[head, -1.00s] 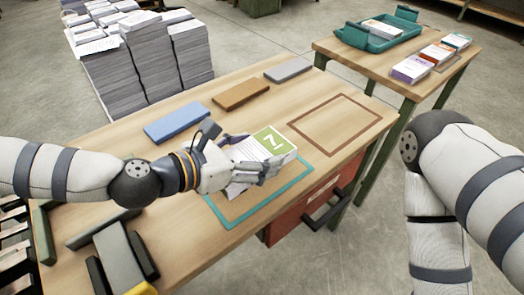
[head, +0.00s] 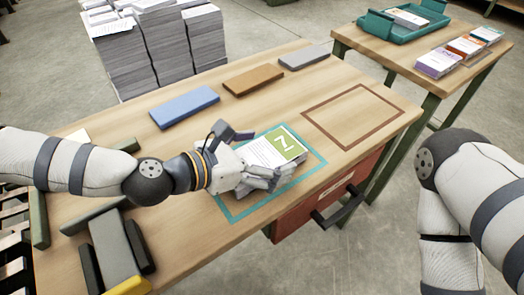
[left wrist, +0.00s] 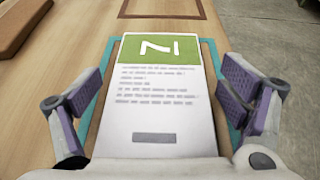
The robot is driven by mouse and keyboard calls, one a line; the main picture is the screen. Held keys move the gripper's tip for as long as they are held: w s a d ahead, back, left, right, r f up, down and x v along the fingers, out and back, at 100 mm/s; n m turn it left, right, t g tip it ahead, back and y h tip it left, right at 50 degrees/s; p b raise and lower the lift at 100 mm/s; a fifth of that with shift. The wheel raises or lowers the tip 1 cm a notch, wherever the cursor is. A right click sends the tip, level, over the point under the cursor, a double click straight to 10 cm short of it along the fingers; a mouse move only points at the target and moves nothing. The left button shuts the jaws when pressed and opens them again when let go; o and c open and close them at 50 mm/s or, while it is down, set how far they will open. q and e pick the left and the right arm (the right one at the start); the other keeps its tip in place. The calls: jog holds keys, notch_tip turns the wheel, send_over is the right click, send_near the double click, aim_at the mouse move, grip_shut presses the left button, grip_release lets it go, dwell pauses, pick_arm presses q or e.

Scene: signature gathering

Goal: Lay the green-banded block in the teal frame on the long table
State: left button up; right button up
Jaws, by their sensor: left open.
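The green-banded block (head: 284,146) is a white stack with a green band and a white mark. It lies inside the teal frame (head: 237,214) on the long table (head: 185,240). In the left wrist view the block (left wrist: 152,105) lies between the two fingers, with teal lines (left wrist: 208,50) showing beyond its sides. My left gripper (head: 262,160) is at the block's near-left end. Its fingers (left wrist: 160,95) are spread, with gaps on both sides of the block. The block's near end is hidden by the gripper in the head view. My right gripper is out of view.
A brown frame (head: 352,140) on the table is empty. Blue (head: 184,106), brown (head: 253,79) and grey (head: 303,57) bars lie along the far edge. A second table (head: 385,51) holds a teal tray (head: 400,35) and several blocks. Tall paper stacks (head: 155,50) stand behind.

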pick_arm(q)
jog(key=shift+s+a+r, duration=0.1)
jog(key=shift+a+r, duration=0.05)
jog(key=shift+r, duration=0.15)
jog(key=p+v, duration=0.1)
jog(key=v, duration=0.9)
jog(key=shift+s+a+r, duration=0.15)
jog(key=shift+a, duration=0.1)
jog(key=shift+s+a+r, duration=0.15)
jog(key=shift+s+a, duration=0.15)
jog(key=shift+s, duration=0.05)
